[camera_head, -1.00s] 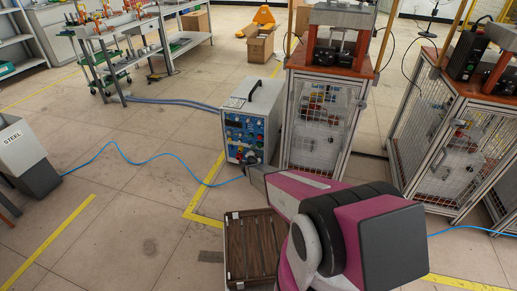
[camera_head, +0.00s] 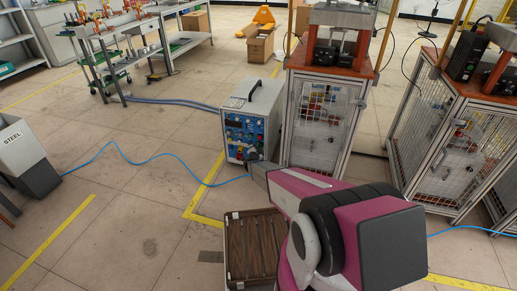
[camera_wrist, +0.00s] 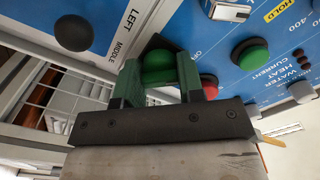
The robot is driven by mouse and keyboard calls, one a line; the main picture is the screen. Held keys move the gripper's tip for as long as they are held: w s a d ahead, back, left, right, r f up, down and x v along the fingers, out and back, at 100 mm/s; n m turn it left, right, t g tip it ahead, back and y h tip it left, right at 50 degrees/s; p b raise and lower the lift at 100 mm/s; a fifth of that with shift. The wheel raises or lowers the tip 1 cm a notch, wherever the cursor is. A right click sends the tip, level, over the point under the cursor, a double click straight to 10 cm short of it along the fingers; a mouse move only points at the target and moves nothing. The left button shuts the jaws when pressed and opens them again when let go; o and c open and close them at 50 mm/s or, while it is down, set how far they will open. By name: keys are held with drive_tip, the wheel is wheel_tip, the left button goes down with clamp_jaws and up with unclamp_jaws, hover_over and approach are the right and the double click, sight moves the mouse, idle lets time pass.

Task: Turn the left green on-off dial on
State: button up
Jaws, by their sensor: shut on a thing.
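The induction heater (camera_head: 246,122) is a white box with a blue control panel, near the middle of the head view. In the wrist view, my gripper (camera_wrist: 158,74) has its two green fingers on either side of a round green dial (camera_wrist: 158,65) with a dark surround. It is shut on this dial. A second green dial (camera_wrist: 250,54) sits to the right on the blue panel, clear of the fingers. In the head view my arm reaches to the lower right part of the panel, and the fingertips are too small to make out.
A red button (camera_wrist: 209,86) is close beside the right finger. A black knob (camera_wrist: 73,33) sits at upper left by the "LEFT" and "MIDDLE" labels. A caged cabinet (camera_head: 320,115) stands right beside the heater, and a brown slatted crate (camera_head: 252,245) is on the floor in front.

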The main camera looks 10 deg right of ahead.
drive_tip(key=m, duration=0.4)
drive_tip(key=shift+m, duration=0.3)
drive_tip(key=m, duration=0.4)
drive_tip(key=shift+m, duration=0.3)
drive_tip(key=m, duration=0.4)
drive_tip(key=shift+m, duration=2.2)
drive_tip(key=o, duration=0.9)
drive_tip(key=shift+s, duration=0.1)
